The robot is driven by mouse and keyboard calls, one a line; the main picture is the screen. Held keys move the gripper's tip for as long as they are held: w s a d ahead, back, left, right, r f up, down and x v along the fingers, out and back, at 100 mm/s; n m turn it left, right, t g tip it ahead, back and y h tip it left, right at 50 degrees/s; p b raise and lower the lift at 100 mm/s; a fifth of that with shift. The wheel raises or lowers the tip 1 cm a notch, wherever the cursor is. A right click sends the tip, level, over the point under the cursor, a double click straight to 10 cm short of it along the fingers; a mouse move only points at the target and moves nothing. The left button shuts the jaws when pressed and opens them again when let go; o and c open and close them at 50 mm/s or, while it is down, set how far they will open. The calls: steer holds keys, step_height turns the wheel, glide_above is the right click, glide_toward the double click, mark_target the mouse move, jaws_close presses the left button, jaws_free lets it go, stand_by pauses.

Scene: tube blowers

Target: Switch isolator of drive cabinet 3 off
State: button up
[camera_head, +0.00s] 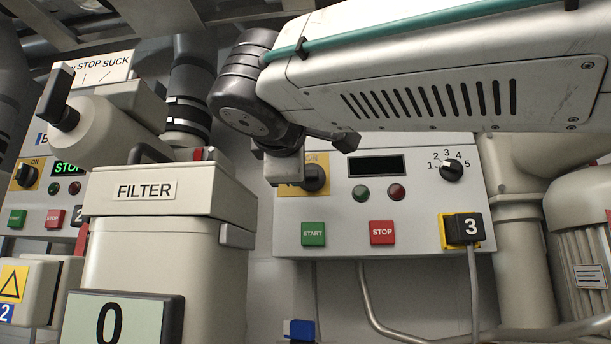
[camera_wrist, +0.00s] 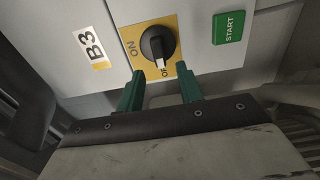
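Drive cabinet 3 (camera_head: 345,222) stands right of centre in the head view, with a black 3 tag. Its isolator is a black rotary knob (camera_head: 314,178) on a yellow plate, partly hidden behind my arm's end. In the wrist view the knob (camera_wrist: 155,42) is clear beside a B3 label (camera_wrist: 93,48). Its white mark points down to the partly visible OFF lettering, away from ON. My gripper (camera_wrist: 160,69) is open, its two green fingers apart just below the knob. Nothing is between the fingers; I cannot tell whether they touch the plate.
Cabinet 3 also carries a green START button (camera_head: 313,233), a red STOP button (camera_head: 382,232) and a selector dial (camera_head: 451,168). A filter housing (camera_head: 165,270) stands to the left in front, near my arm. Cabinet 2 (camera_head: 45,205) is at far left, and a motor (camera_head: 580,240) at right.

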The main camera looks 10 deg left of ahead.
steer(key=s, duration=0.4)
steer(key=shift+d, duration=0.1)
stand_by(0.4)
